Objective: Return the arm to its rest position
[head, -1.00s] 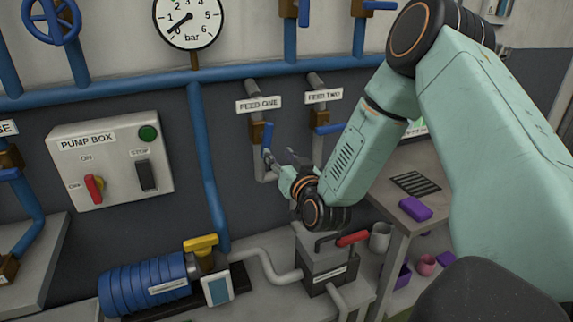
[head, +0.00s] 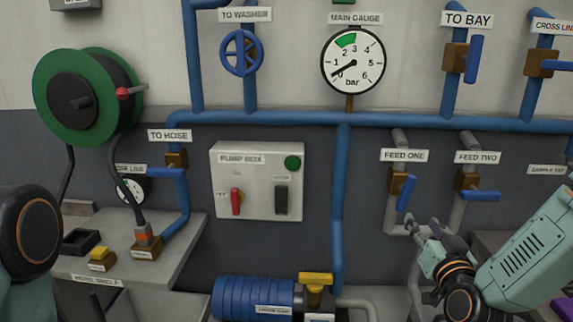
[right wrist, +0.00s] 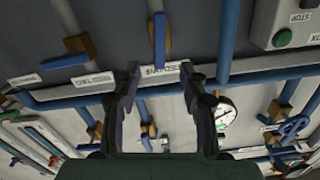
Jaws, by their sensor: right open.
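My right gripper (head: 418,230) is at the lower right of the head view, just below the FEED ONE valve. Its fingers stand apart and empty; they also show in the right wrist view (right wrist: 165,78). The FEED ONE valve's blue handle (head: 406,193) hangs down at a slant; I cannot tell from the head view whether a fingertip touches it. My right arm (head: 535,255) reaches in from the right edge. A dark joint of my left arm (head: 28,235) shows at the left edge, but the left gripper is out of view.
The FEED TWO valve's blue handle (head: 480,195) lies level to the right. The pump box (head: 257,205), main gauge (head: 352,62) and blue pipes cover the wall. A blue pump (head: 252,298) stands below. A hose reel (head: 85,97) hangs at left above a grey bench (head: 185,235).

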